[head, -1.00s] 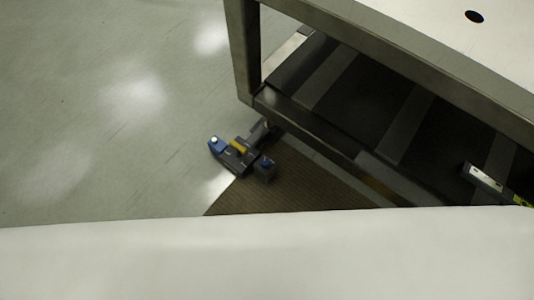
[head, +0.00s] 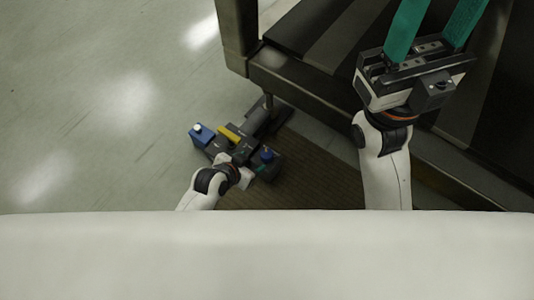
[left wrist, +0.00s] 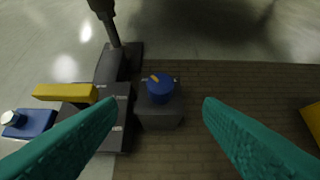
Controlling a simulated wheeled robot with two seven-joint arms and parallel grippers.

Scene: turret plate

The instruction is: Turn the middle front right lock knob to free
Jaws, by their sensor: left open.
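A round blue knob (left wrist: 160,90) with a small orange mark toward its upper left sits on a dark block in the left wrist view.
A yellow bar (head: 229,134) and a blue block (head: 202,136) with a white knob stand left of the blue knob. A dark metal frame (head: 320,95) rises at the right. A brown mat (head: 315,175) lies below; open floor is at the left.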

